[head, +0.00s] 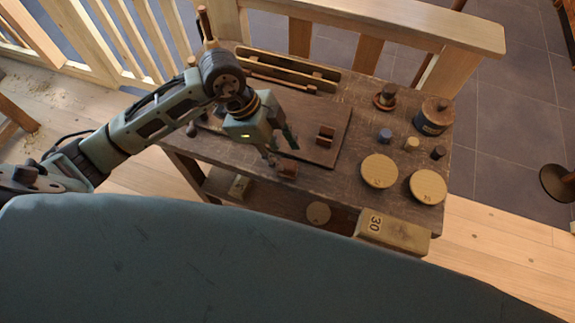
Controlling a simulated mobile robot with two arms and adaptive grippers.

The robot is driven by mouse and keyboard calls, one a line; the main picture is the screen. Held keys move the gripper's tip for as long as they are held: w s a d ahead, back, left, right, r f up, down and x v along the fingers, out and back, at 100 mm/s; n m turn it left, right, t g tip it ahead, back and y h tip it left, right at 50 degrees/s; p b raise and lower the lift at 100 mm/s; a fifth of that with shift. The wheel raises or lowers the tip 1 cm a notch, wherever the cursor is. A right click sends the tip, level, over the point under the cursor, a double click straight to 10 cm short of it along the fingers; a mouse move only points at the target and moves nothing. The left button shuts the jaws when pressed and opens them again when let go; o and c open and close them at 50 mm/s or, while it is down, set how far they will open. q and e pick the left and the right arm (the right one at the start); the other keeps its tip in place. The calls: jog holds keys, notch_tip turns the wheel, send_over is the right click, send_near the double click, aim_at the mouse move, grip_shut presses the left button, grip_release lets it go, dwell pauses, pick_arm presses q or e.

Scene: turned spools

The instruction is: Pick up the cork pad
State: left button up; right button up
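My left gripper (281,150) hangs over the front part of the dark wooden bench, its two fingers apart and pointing down. Just below and beside the fingertips, a small brown block (288,171) lies near the bench's front edge. I see nothing clearly between the fingers; whether they touch the block I cannot tell. Another small brown block (325,137) sits on a dark board. Two flat round tan discs, a left one (379,171) and a right one (427,187), lie at the bench's right. Which of these is the cork pad I cannot tell for sure. My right gripper is not in view.
The dark board (335,155) covers the bench's middle, with a long wooden tray (290,68) behind. A lidded pot (434,116) and several small spools stand at the right. A box marked 30 (395,233) and a round disc (318,213) are lower in front.

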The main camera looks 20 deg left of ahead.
aim_at(286, 164)
pick_arm(q)
jog(key=x, duration=0.5)
jog(key=shift+a+f+p, duration=0.15)
jog(key=shift+p, duration=0.2)
jog(key=shift+c, duration=0.4)
jog(key=c, duration=0.7)
jog(key=shift+r, duration=0.6)
notch_tip(286, 164, up, 3)
jog(key=shift+f, duration=0.1)
jog(key=s+d+r, duration=0.2)
jog(key=d, duration=0.1)
jog(key=s+d+r, duration=0.2)
jog(key=s, duration=0.1)
jog(key=s+d+r+b, duration=0.1)
jog(key=s+d+r, duration=0.2)
jog(key=shift+d, duration=0.3)
